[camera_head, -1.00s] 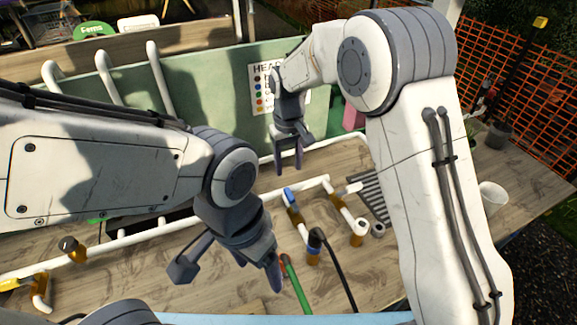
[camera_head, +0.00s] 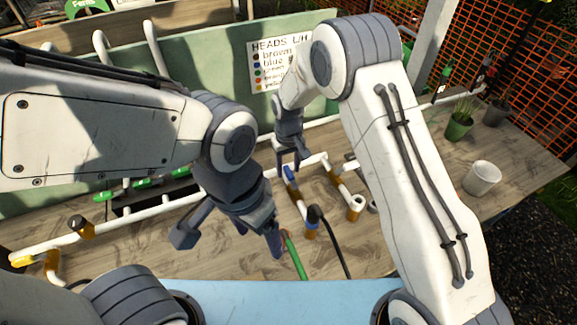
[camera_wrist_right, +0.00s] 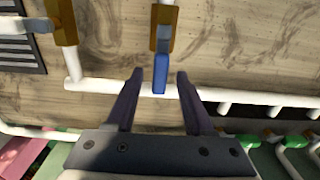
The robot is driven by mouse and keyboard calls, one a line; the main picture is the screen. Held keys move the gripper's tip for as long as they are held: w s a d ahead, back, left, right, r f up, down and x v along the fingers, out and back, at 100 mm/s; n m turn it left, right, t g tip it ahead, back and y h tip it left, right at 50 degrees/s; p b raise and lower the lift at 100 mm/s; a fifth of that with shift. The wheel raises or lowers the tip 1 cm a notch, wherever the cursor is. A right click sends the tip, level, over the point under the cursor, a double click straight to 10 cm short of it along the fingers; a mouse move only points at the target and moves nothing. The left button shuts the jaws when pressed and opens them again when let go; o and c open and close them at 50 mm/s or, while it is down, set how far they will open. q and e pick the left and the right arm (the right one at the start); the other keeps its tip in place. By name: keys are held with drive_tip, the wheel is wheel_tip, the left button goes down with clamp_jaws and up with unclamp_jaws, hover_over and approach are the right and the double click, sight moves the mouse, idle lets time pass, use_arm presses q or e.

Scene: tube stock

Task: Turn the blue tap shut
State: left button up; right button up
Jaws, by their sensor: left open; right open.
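The blue tap (camera_head: 290,175) has a blue lever on a brass body, on a white branch pipe off the long white pipe. In the right wrist view the blue lever (camera_wrist_right: 161,74) runs in line with its branch pipe. My right gripper (camera_head: 288,164) is open at the lever. In its wrist view the fingertips stand one on each side of the lever, with gaps visible; whether they reach its height I cannot tell. My left gripper (camera_head: 230,243) is open and empty over the front of the bench, beside a green hose end (camera_head: 294,256).
A black hose (camera_head: 332,245) joins the blue tap's branch. A white-levered tap (camera_wrist_right: 30,25) is close by, beside a dark grate (camera_wrist_right: 20,50). A sign (camera_head: 279,64) is on the green back panel. A white pot (camera_head: 482,178) stands right.

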clamp_jaws()
idle(1.3)
